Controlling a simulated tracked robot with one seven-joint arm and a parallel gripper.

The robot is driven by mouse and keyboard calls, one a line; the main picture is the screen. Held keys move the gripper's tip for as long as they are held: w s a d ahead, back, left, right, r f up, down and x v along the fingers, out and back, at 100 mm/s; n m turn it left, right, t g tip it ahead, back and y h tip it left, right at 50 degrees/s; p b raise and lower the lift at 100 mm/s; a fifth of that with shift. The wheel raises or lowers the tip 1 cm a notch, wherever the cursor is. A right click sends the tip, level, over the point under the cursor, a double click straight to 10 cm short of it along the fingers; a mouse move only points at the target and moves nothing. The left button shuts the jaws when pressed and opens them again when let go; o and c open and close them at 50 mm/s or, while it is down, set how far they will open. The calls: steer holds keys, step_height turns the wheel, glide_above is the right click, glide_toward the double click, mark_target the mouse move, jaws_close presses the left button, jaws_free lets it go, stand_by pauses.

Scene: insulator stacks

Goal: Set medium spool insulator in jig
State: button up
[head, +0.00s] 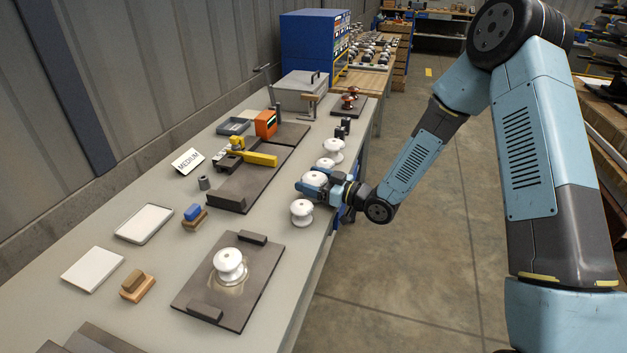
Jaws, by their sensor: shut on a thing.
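My gripper (314,189) is at the table's right edge, its blue fingers around a white spool insulator (315,178). It is shut on this spool, and the fingers hide part of it. I cannot tell whether the spool is lifted off the table. Another white spool (301,208) stands just in front of the gripper, and more stand behind it (334,146). A dark plate with two end blocks (254,289) lies in the foreground, with a white spool (230,261) upright on it. A dark fixture plate (228,195) with a yellow bar (262,159) lies left of the gripper.
A "MEDIUM" sign (188,161) stands at the table's wall side. An orange device (266,123) stands farther back.

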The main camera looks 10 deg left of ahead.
steer(key=o, duration=1.3)
